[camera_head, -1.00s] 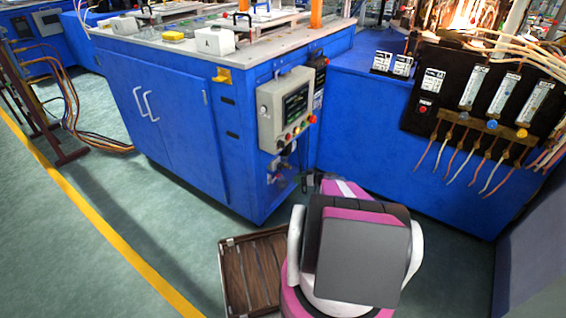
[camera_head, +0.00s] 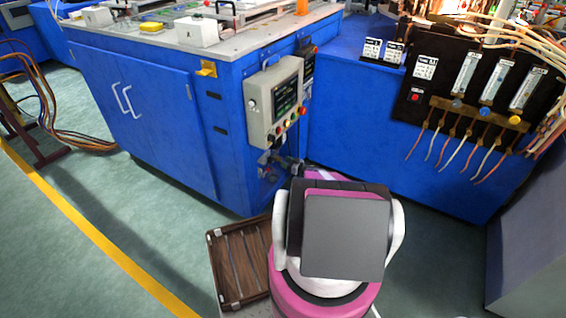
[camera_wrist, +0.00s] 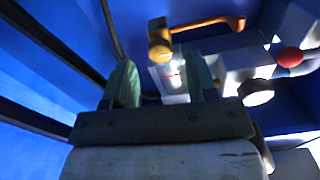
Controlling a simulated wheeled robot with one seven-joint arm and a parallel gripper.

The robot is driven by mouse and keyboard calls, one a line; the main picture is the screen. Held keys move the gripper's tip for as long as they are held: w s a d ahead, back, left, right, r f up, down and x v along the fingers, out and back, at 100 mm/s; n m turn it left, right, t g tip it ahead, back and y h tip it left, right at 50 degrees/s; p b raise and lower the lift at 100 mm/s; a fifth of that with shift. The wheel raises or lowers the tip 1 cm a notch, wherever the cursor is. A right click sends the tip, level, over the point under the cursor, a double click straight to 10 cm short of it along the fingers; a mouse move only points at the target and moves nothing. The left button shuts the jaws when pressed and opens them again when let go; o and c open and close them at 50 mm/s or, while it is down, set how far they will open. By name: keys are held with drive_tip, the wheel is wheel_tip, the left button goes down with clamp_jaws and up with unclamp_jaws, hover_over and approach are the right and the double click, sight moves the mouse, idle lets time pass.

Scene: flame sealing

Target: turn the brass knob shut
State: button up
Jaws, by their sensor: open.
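In the wrist view, the brass knob (camera_wrist: 160,45) sits on a pale fitting with a copper-coloured pipe (camera_wrist: 215,22) running to the right. My gripper (camera_wrist: 159,64) is open, its two green fingers apart and pointing towards the knob. The knob shows in the gap between the fingertips, slightly beyond them; I cannot tell whether they touch it. In the head view, my gripper (camera_head: 287,164) is small and dark, close to the fittings low on the blue cabinet's side (camera_head: 266,172). The knob cannot be made out there.
A grey control panel (camera_head: 273,102) juts out above the fittings. A wooden crate (camera_head: 240,262) stands on the floor left of my body. Open floor lies further left.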

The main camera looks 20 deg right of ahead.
drive_tip(key=shift+x, duration=1.05)
drive_tip(key=c, duration=0.9)
